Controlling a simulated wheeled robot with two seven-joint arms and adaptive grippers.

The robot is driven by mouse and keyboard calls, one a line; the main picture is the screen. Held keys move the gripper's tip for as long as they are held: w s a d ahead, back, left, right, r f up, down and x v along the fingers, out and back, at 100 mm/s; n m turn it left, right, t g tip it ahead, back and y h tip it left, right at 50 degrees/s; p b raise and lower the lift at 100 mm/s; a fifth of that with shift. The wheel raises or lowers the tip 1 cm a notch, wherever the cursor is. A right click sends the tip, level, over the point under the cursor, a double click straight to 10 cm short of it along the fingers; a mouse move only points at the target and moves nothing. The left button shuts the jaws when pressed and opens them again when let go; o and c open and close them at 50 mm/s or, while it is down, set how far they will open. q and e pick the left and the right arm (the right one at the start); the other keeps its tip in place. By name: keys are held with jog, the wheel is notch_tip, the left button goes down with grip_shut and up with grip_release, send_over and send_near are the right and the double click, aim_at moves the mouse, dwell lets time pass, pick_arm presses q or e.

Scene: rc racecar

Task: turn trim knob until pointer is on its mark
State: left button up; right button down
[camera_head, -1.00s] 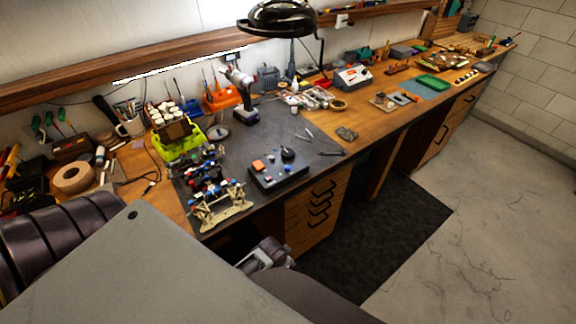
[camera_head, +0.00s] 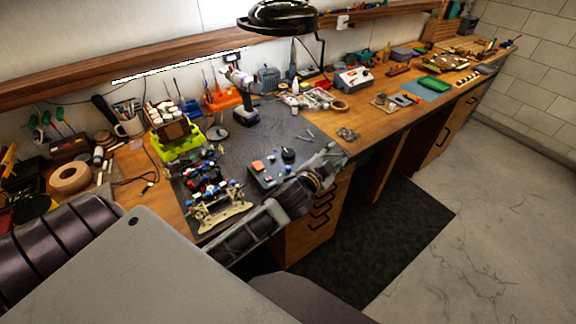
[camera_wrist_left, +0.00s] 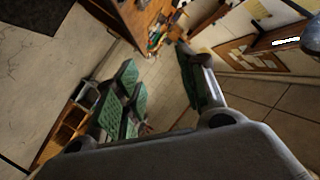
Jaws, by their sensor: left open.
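The trim knob is a black round knob (camera_head: 288,154) on top of a dark grey control box (camera_head: 262,181) on the bench mat. The knob's pointer and mark are too small to make out. My left gripper (camera_head: 328,160) is beside the right end of the box, right of the knob and apart from it. My forearm covers the box's front right part. In the left wrist view the gripper (camera_wrist_left: 165,88) is open, with green pads and nothing between the fingers. My right gripper is not in view.
A stand with small car parts (camera_head: 220,212) is left of the box. Behind are a drill (camera_head: 243,100) and a yellow-green bin (camera_head: 178,143). A black lamp (camera_head: 278,16) hangs above. The mat behind the knob is mostly clear.

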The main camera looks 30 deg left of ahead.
pick_arm(q)
jog(key=w+d+r+m+t+h, duration=0.1)
jog(key=d+r+m+t+h, duration=0.1)
jog(key=d+r+m+h, duration=0.5)
jog(key=w+d+r+m+t+h, duration=0.1)
jog(key=d+r+m+t+h, duration=0.15)
jog(key=r+m, duration=0.45)
jog(key=s+d+r+m+g+h, duration=0.2)
jog(key=s+d+m+g+h, duration=0.3)
jog(key=d+m+g+h, duration=0.7)
jog(key=a+f+m+g+y, duration=0.7)
jog(key=a+f+m+y, duration=0.4)
jog(key=a+f+y, duration=0.2)
jog(key=w+a+n+g+y, duration=0.1)
jog(key=a+y, duration=0.7)
jog(key=a, duration=1.5)
jog(key=shift+w+a+r+y, duration=0.15)
jog(key=shift+w+r+y, duration=0.2)
jog(key=shift+w, duration=0.15)
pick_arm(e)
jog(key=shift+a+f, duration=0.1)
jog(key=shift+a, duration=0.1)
